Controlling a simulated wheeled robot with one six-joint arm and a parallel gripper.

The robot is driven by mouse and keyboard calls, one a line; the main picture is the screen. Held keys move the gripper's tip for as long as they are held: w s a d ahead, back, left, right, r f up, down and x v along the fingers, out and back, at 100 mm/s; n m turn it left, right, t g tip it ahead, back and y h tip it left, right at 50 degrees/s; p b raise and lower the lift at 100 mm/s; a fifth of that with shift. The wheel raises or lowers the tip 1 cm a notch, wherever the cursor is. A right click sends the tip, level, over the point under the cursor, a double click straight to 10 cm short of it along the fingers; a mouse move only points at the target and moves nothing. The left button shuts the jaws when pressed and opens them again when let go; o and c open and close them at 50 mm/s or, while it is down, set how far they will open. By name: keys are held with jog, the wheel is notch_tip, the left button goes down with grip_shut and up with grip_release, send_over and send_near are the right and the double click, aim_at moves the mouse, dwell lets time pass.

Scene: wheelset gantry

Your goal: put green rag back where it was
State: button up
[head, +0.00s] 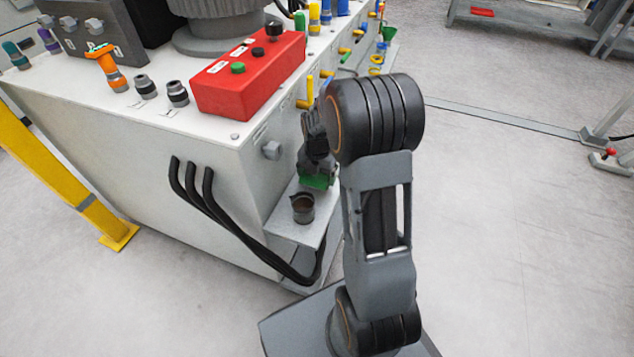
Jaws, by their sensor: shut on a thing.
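A green rag (318,181) shows just under the fingers of my gripper (318,168), low at the side of the white machine cabinet. My gripper is shut on the rag. The rag is at or just above a small grey side shelf (290,226); I cannot tell whether it touches the shelf. My own arm stands to the right and hides part of the shelf and what lies behind it.
A dark cup (303,207) stands on the shelf close in front of the rag. Black hoses (225,212) loop down the cabinet (140,160). A red button box (250,72) sits on top. Yellow handles (310,90) stick out above the gripper.

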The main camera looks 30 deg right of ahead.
aim_at(317, 180)
jog(key=shift+f+b, duration=0.35)
jog(key=shift+f, duration=1)
jog(key=shift+f, duration=0.2)
jog(key=o, duration=0.6)
jog(key=shift+r, duration=0.1)
notch_tip(317, 180, up, 12)
jog(key=p, duration=0.4)
jog(key=shift+r+p, duration=0.15)
jog(key=shift+p, duration=0.15)
jog(key=shift+r, duration=0.1)
